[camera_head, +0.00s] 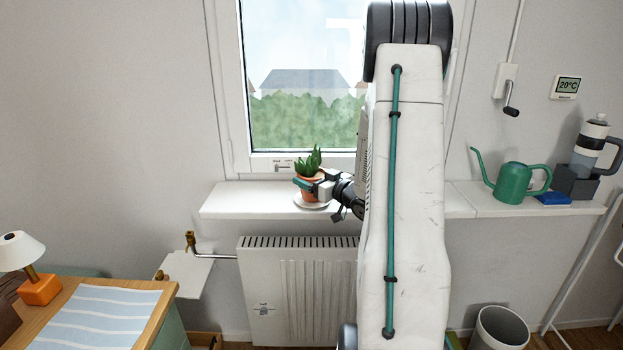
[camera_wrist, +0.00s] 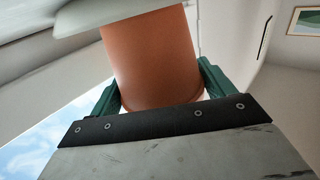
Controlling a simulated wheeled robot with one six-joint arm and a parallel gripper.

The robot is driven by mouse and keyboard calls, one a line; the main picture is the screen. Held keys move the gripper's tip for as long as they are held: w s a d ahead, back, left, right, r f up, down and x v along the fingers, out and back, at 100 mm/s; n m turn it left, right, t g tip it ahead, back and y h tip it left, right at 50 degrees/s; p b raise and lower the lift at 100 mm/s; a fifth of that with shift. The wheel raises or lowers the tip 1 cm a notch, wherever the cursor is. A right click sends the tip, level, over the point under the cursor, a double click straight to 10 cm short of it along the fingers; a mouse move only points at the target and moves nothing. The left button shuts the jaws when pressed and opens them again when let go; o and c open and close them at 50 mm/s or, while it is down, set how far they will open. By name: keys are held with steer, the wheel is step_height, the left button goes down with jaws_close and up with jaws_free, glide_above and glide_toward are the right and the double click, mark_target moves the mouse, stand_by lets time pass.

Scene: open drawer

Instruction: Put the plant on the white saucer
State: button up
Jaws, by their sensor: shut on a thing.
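The plant (camera_head: 309,160), with green pointed leaves in a terracotta pot (camera_head: 309,194), stands upright at the window sill. The white saucer (camera_head: 300,204) lies on the sill under the pot; the pot hides most of it. My gripper (camera_head: 312,186) reaches in from the right and is shut on the pot. In the wrist view, the green fingers stand on both sides of the pot (camera_wrist: 150,55), and a pale surface (camera_wrist: 90,15) meets or nearly meets its base. I cannot tell whether the pot's full weight rests on the saucer.
The sill (camera_head: 240,200) is bare left of the saucer. A green watering can (camera_head: 515,182) and a bottle (camera_head: 590,145) stand at its right. A radiator (camera_head: 300,290) is below. A desk with an orange lamp (camera_head: 40,288) is at lower left.

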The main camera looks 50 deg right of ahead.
steer(key=o, duration=1.3)
steer(key=shift+f, duration=0.1)
